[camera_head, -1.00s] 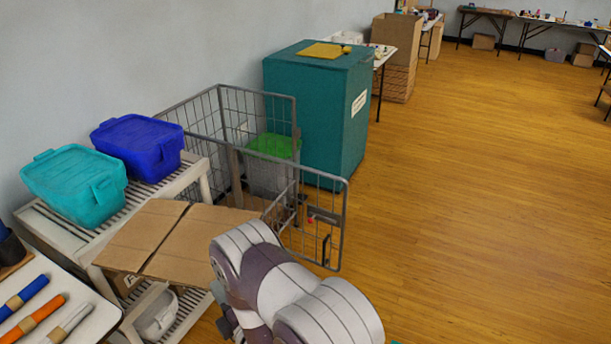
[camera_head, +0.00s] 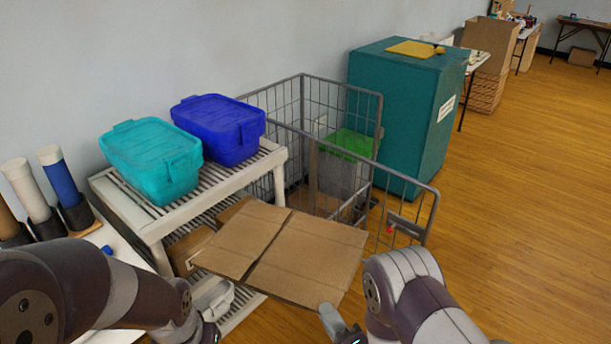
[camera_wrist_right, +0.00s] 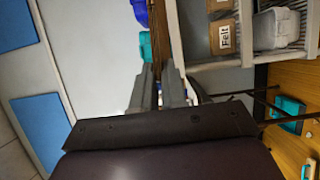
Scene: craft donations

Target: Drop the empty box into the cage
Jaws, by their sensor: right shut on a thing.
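In the right wrist view, the fingers (camera_wrist_right: 160,88) are shut on a thin brown edge of the box (camera_wrist_right: 159,35). The grey wire cage (camera_head: 345,100) stands behind the box, with its gate (camera_head: 405,215) swung out to the right. The box hides part of the cage's front. My left gripper (camera_head: 208,335) is at the bottom edge, largely cut off, its jaws unclear.
A white slatted shelf (camera_head: 135,208) carries a turquoise tub (camera_head: 152,160) and a blue tub (camera_head: 220,130). A grey bin with a green top (camera_head: 340,175) stands inside the cage. A teal cabinet (camera_head: 405,105) stands beyond it. The wood floor at right is clear.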

